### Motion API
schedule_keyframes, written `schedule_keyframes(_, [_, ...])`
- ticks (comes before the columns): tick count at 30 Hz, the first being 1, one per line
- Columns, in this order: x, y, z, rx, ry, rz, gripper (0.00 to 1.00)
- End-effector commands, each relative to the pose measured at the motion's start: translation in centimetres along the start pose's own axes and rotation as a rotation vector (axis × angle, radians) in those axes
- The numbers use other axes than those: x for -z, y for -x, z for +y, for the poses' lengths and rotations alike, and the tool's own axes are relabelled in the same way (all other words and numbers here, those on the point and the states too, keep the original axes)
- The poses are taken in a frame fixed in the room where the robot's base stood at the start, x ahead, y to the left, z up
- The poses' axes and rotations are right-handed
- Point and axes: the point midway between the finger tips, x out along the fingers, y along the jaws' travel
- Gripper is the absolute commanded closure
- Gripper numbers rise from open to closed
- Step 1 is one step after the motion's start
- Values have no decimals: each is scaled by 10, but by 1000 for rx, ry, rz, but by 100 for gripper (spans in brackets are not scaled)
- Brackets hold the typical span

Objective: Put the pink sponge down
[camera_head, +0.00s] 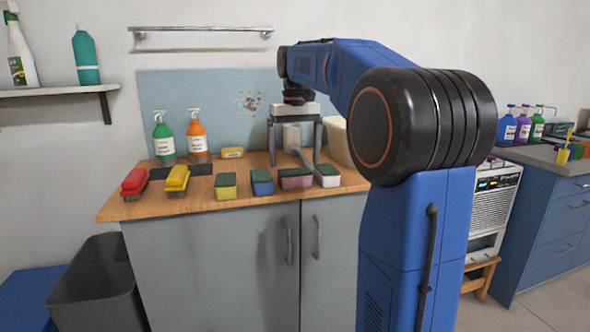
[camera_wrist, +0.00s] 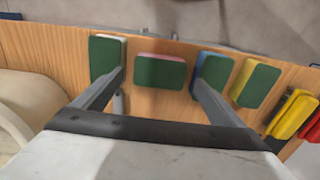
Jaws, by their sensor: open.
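The pink sponge (camera_head: 295,179), with a dark green top, lies on the wooden counter among a row of sponges. In the wrist view the pink sponge (camera_wrist: 160,70) shows flat on the wood, between the fingertips in the picture and not clasped. My gripper (camera_head: 295,160) is open and empty, pointing down over the counter just behind the pink sponge. In the wrist view my gripper (camera_wrist: 158,80) has its two fingers spread wide.
A white-sided sponge (camera_head: 327,175) and a blue sponge (camera_head: 262,182) flank it closely. A yellow sponge (camera_head: 226,186), yellow brush (camera_head: 176,180) and red brush (camera_head: 134,183) are further left. Green (camera_head: 164,138) and orange bottles (camera_head: 197,137) stand behind. A beige basin (camera_head: 340,145) is right.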

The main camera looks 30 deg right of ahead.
Motion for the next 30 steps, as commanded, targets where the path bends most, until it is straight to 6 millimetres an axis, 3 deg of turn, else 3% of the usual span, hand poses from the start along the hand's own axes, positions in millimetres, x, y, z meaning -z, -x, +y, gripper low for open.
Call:
schedule_keyframes(6, [0,40,0,0,0,2,8])
schedule_keyframes(12, [0,60,0,0,0,0,8])
schedule_keyframes(23, [-3,64,-1,0,2,2,8])
schedule_keyframes(26, [-14,61,-7,0,12,15,8])
schedule_keyframes(30, [-46,47,-21,0,39,54,8])
